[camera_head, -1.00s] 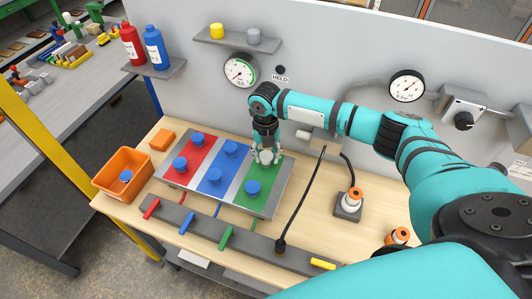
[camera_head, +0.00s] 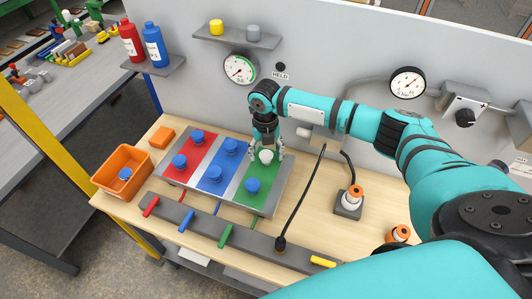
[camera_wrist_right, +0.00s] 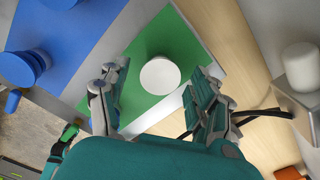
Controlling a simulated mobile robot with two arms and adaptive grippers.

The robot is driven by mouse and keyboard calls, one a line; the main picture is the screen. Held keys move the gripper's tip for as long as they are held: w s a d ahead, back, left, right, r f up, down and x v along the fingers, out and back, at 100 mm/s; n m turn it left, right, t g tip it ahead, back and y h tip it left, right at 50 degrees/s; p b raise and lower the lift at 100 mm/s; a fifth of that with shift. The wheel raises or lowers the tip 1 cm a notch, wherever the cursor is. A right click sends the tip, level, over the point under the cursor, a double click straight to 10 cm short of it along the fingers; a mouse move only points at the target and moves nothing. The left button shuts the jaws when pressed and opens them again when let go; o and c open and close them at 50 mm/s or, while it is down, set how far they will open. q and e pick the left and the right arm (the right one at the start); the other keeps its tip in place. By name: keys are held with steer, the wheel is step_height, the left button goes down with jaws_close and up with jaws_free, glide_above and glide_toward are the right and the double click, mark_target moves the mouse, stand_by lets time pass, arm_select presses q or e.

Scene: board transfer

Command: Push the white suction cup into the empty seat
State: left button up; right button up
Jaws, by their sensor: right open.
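The white suction cup (camera_head: 266,156) stands on the far part of the green strip (camera_head: 270,179) of the board. My right gripper (camera_head: 267,150) is just above and around it, with its fingers apart. In the right wrist view the white cup (camera_wrist_right: 160,76) shows as a round top beyond the two open fingers (camera_wrist_right: 158,100), touching neither as far as I can see. Its base and the seat beneath it are hidden. A blue cup (camera_head: 252,186) sits on the near part of the green strip. My left gripper is not in view.
More blue cups stand on the red strip (camera_head: 193,153) and blue strip (camera_head: 222,166). An orange bin (camera_head: 110,184) holds a blue cup at the left. A grey bar with coloured levers (camera_head: 200,222) runs along the front. An orange-topped fitting (camera_head: 354,192) stands to the right.

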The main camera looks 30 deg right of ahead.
mark_target(266, 155)
step_height(266, 155, up, 11)
steer(key=shift+r, duration=0.15)
stand_by(0.5)
